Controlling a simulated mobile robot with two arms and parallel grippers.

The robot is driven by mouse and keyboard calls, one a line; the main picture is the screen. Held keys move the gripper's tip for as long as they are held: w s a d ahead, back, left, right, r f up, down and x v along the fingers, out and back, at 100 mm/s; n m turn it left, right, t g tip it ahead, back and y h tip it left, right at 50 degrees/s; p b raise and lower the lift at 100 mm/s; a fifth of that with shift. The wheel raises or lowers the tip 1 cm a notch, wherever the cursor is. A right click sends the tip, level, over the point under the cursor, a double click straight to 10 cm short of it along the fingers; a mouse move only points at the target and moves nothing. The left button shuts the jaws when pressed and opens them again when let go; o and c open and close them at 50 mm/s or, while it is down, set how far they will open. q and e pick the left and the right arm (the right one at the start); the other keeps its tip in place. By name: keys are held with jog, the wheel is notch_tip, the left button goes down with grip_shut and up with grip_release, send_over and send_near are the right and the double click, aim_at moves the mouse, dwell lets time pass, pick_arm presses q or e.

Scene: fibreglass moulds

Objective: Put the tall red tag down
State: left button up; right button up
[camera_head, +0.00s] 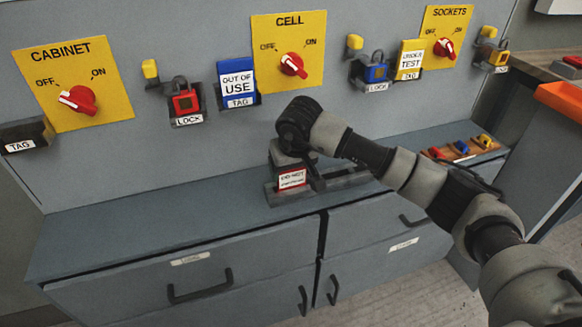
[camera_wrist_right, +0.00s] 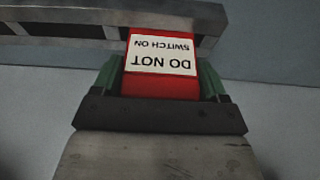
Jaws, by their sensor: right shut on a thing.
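The red tag (camera_head: 291,179) has a white label reading DO NOT SWITCH ON. In the right wrist view the tag (camera_wrist_right: 162,84) sits between the green-sided fingers of my right gripper (camera_wrist_right: 160,80), which is shut on it. In the head view my right gripper (camera_head: 287,158) points down over the bench with the tag below it. The tag's lower end is at a grey slotted rack (camera_head: 335,185), also in the right wrist view (camera_wrist_right: 60,28). I cannot tell how deep it sits in a slot. My left gripper is not in view.
The grey bench top (camera_head: 130,235) is clear to the left. A wooden tray (camera_head: 485,153) with small coloured pieces lies at right. On the wall panel are yellow switch plates, locks, a blue OUT OF USE tag (camera_head: 237,80) and a yellow UNDER TEST tag (camera_head: 411,58).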

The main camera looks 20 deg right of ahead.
jog(key=o, duration=0.9)
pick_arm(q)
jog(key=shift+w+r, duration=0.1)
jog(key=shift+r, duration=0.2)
pick_arm(e)
jog(key=shift+r, duration=0.15)
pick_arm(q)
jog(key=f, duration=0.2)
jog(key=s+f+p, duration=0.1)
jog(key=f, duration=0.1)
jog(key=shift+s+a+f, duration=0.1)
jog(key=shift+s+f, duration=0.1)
pick_arm(e)
jog(key=v, duration=1.2)
